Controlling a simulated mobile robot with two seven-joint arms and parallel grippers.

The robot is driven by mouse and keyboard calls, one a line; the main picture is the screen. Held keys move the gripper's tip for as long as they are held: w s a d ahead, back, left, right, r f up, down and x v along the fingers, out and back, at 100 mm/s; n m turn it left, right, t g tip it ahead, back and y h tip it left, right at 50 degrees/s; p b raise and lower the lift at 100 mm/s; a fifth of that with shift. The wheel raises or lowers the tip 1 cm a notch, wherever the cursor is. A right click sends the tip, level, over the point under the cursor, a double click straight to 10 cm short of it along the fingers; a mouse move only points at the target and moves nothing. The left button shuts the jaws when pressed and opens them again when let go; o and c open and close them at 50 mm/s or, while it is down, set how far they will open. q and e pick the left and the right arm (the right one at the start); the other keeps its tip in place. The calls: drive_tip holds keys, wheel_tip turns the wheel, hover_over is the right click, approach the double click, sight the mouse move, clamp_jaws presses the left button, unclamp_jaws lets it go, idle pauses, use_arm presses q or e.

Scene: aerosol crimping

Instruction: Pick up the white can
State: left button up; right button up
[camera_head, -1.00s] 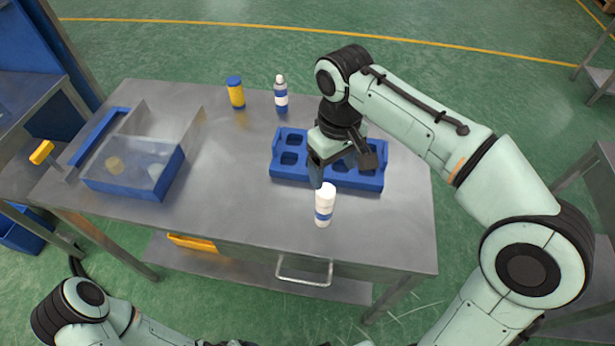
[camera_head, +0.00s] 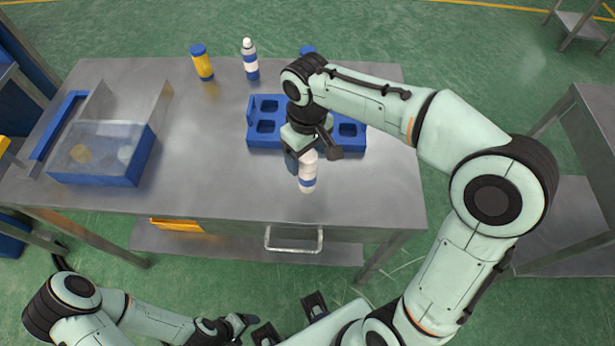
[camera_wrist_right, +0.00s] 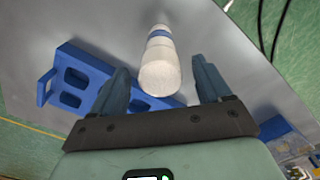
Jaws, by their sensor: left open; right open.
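The white can (camera_head: 308,175) with a blue band stands upright on the metal table, in front of the blue holder. In the right wrist view the white can (camera_wrist_right: 160,62) appears between the two finger tips, with a gap on each side. My right gripper (camera_head: 303,160) is open and empty at the can's top; it also shows in the right wrist view (camera_wrist_right: 161,76). In the head view its fingers partly overlap the can, and I cannot tell how deep they reach. My left gripper (camera_head: 290,318) is open and empty, low in front of the table.
The blue holder (camera_head: 262,140) with square recesses lies just behind the can. A yellow can (camera_head: 204,67) and a blue-and-white bottle (camera_head: 251,62) stand at the back. A blue-walled clear bin (camera_head: 100,178) is at the left. The table (camera_head: 215,190) is clear between bin and can.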

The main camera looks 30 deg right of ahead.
sight(307, 181)
wheel_tip(307, 181, down, 3)
drive_tip(key=shift+r, duration=0.15)
drive_tip(key=c, duration=1.3)
clamp_jaws()
drive_tip(key=shift+r, duration=0.15)
